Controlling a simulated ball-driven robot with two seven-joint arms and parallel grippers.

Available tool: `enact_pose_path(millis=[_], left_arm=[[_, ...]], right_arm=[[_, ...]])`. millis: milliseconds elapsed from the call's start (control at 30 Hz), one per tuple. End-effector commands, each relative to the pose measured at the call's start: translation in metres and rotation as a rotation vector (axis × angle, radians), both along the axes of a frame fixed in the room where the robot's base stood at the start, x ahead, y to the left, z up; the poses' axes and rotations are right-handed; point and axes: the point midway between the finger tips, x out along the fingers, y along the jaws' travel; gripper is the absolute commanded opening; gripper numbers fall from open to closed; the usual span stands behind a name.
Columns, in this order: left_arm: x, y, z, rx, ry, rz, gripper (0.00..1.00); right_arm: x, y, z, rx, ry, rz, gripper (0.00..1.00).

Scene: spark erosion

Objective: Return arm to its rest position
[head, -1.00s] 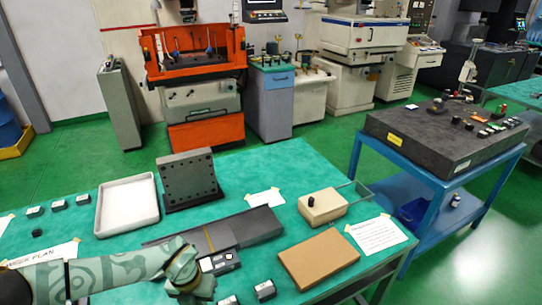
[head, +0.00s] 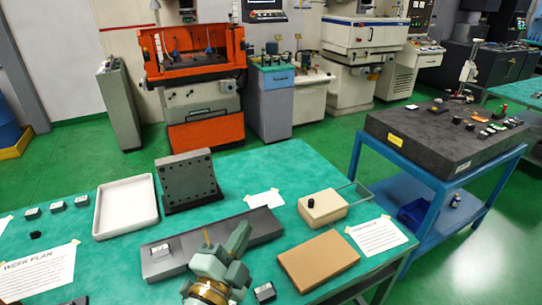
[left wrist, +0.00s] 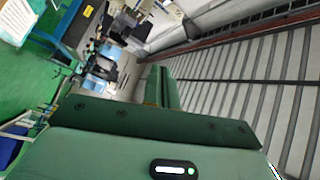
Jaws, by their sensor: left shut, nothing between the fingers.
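My left gripper (head: 240,230) is near the bottom middle of the head view, over the front part of the green-topped table. Its green fingers point up, away from the table, and hold nothing. In the left wrist view the two fingers (left wrist: 162,82) lie together, with the room tilted behind them. The gripper hides part of the long dark grey plate (head: 265,228). My right gripper is in neither view.
A small block (head: 161,250) sits on the plate's left end. A white tray (head: 126,230), a drilled angle plate (head: 188,181), a brown board (head: 318,262) and a beige box (head: 323,206) stand around. A small block (head: 264,292) lies right of my gripper.

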Motion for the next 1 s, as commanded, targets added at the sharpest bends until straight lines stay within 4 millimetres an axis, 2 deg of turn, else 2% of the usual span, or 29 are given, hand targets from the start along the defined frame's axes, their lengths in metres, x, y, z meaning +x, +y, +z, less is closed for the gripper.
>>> enact_pose_path(millis=[33, 100, 200, 300, 400, 600, 633, 867, 967, 1000], left_arm=[[-0.003, 0.04, -0.014, -0.054, 0.113, 0.153, 0.0], [-0.013, 0.09, -0.037, -0.093, 0.269, 0.337, 0.0], [-0.04, 0.142, -0.069, -0.108, 0.462, 0.518, 0.0], [-0.07, 0.177, -0.093, -0.1, 0.623, 0.639, 0.0], [-0.103, 0.204, -0.112, -0.084, 0.765, 0.728, 0.0], [-0.171, 0.242, -0.137, -0.023, 1.022, 0.848, 0.0], [-0.172, 0.242, -0.148, -0.02, 1.045, 0.845, 0.0], [-0.164, 0.223, -0.249, -0.053, 1.148, 0.783, 0.0], [-0.168, 0.214, -0.3, -0.077, 1.206, 0.758, 0.0], [-0.172, 0.211, -0.323, -0.089, 1.232, 0.748, 0.0]], right_arm=[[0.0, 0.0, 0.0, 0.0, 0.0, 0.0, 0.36], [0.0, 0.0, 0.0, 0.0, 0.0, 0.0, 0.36], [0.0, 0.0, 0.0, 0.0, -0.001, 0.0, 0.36], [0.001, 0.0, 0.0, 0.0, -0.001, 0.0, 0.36], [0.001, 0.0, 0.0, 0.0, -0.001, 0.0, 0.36], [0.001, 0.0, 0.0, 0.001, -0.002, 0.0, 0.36], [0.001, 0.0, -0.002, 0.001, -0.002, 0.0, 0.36], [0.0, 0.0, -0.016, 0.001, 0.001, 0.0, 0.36], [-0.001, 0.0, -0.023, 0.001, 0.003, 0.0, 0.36], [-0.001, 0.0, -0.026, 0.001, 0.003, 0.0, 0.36]])
